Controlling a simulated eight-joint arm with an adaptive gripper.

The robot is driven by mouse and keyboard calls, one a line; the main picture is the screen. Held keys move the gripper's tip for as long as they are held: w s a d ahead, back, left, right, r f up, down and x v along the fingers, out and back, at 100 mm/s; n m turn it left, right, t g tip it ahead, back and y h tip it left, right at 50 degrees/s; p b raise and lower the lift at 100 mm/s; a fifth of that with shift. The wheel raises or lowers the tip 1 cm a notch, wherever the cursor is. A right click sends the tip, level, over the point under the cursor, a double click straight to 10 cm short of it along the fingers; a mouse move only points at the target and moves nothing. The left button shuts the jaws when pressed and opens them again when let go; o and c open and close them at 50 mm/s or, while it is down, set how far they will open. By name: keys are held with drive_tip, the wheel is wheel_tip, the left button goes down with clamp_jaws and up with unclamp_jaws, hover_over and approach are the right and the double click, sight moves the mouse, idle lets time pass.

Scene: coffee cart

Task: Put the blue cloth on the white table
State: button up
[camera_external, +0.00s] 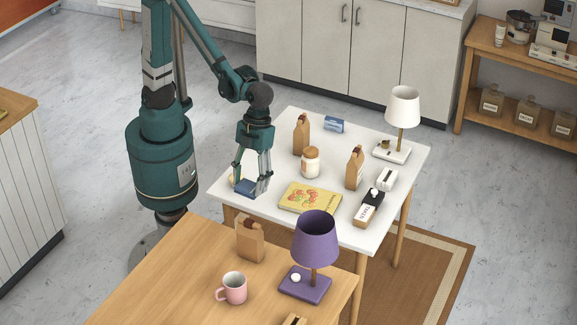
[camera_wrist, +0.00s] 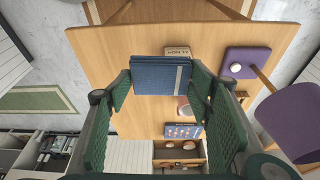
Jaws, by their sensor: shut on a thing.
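The blue cloth (camera_external: 246,188) is a flat, folded dark blue piece with a pale stripe; it also shows in the wrist view (camera_wrist: 158,75). My gripper (camera_external: 250,190) is shut on it, with a green finger on each side. In the external view the cloth overlaps the left corner of the white table (camera_external: 270,170). I cannot tell its height or whether it touches that table. In the wrist view it appears against the wooden table (camera_wrist: 110,45), covering part of it. The white table cannot be made out in the wrist view.
The white table carries a fruit-covered book (camera_external: 310,198), a jar (camera_external: 310,162), brown bags (camera_external: 301,135) and a white lamp (camera_external: 402,106). The wooden table (camera_external: 190,270) in front holds a purple lamp (camera_external: 316,240), a pink mug (camera_external: 233,289) and a bag (camera_external: 250,243).

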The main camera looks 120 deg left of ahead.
drive_tip(key=w+a+n, duration=0.2)
drive_tip(key=a+n, duration=0.1)
drive_tip(key=a, duration=3.7)
drive_tip(key=s+a+n+t, duration=0.1)
drive_tip(key=s+a, duration=0.8)
drive_tip(key=a, duration=0.5)
drive_tip(key=s+a+n+t, duration=0.1)
drive_tip(key=s+a, duration=0.8)
drive_tip(key=a, duration=0.5)
wheel_tip(320, 180, down, 11)
drive_tip(key=shift+w+d+g, duration=0.2)
drive_tip(key=shift+w+g, duration=0.05)
drive_tip(key=shift+g, duration=0.05)
drive_tip(key=shift+f+b, duration=1)
drive_tip(key=shift+f, duration=2.1)
